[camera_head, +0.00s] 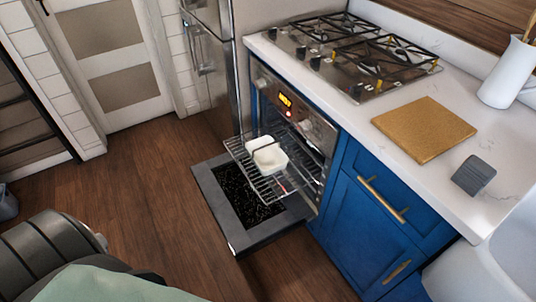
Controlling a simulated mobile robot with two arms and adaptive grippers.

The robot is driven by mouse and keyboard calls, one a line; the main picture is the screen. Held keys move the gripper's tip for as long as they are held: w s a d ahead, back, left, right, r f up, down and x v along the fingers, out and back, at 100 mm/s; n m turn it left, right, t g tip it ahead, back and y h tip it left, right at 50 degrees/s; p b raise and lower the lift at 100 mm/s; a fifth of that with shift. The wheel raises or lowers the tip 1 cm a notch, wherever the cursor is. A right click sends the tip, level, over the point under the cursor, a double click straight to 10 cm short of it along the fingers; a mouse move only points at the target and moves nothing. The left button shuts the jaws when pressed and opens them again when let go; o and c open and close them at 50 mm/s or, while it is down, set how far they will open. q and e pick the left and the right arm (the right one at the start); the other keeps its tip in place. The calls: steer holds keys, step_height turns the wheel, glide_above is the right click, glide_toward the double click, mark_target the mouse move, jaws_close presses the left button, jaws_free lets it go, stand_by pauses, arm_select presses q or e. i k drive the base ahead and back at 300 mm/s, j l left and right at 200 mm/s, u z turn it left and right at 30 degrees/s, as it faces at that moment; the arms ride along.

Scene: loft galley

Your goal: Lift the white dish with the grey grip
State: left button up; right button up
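The white dish (267,158) is a small, open, roughly rectangular dish. It sits on the pulled-out wire rack (262,188) of the open oven. The grey grip (474,176) is a small, flat-looking grey piece lying on the white countertop, right of the oven and near the front edge. It is apart from the dish. Neither of my grippers shows in the head view, so I cannot see where they are relative to the dish or the grip.
The oven door (238,235) is folded down low over the wooden floor. A tan board (424,130) lies on the counter beside the gas hob (345,52). A white jug (508,75) stands at the back right. Floor left of the door is clear.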

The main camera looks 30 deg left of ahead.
mark_target(474, 173)
steer(key=l+u, duration=0.25)
steer(key=l, duration=0.2)
steer(key=k+l+u, duration=0.25)
steer(key=l, duration=0.15)
steer(key=l+u, duration=0.25)
steer(key=l, duration=0.2)
